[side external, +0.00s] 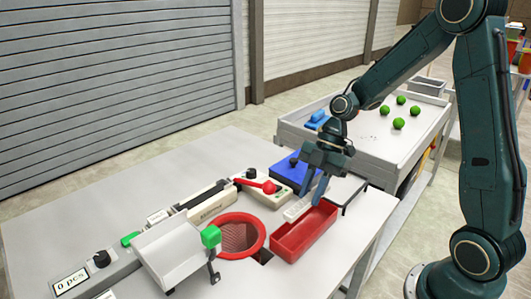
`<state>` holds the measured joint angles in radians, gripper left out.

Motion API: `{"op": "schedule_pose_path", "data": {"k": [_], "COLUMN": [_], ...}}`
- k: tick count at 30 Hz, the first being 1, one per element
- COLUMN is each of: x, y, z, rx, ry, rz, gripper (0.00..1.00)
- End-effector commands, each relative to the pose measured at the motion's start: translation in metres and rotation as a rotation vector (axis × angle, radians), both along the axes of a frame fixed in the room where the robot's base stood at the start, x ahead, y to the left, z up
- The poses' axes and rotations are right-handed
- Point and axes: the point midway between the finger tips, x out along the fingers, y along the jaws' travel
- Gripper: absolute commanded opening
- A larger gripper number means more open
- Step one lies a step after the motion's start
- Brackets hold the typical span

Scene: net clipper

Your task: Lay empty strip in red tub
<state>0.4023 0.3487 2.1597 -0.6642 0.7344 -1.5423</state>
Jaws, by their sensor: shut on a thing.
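The red tub (306,239) is an open rectangular box near the front right of the table. My gripper (310,203) points down at the tub's back left rim, shut on a pale grey strip (295,211). The strip's visible end sticks out to the left of the fingers, just behind the tub's rim. I cannot tell whether the strip touches the rim. The part between the fingers is hidden.
A red ring with netting (238,237) sits left of the tub. Behind are a clipper machine with a red-knobbed lever (268,187) and a blue box (296,168). A side table (376,138) holds several green balls. Bare table (75,205) lies at left.

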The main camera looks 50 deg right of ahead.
Motion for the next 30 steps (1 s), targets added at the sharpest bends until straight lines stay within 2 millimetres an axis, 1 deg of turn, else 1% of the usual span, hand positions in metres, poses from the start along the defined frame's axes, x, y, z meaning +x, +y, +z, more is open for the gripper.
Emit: {"op": "schedule_pose_path", "data": {"k": [1,3,6,9,12,22,30], "x": [-0.001,-0.001,-0.001,0.000,0.000,0.000,-0.001], "y": [0.001,0.001,0.001,0.000,0.000,0.000,0.000], "z": [-0.011,-0.023,-0.039,-0.049,-0.056,-0.061,-0.087], "rx": [0.002,0.002,0.001,0.001,0.000,0.000,0.001], "ry": [0.005,0.004,0.005,0.001,0.001,0.001,0.003], "rz": [0.002,0.001,0.002,0.002,0.000,0.002,0.001], "gripper": [0.00,0.00,0.00,0.00,0.00,0.00,0.00]}}
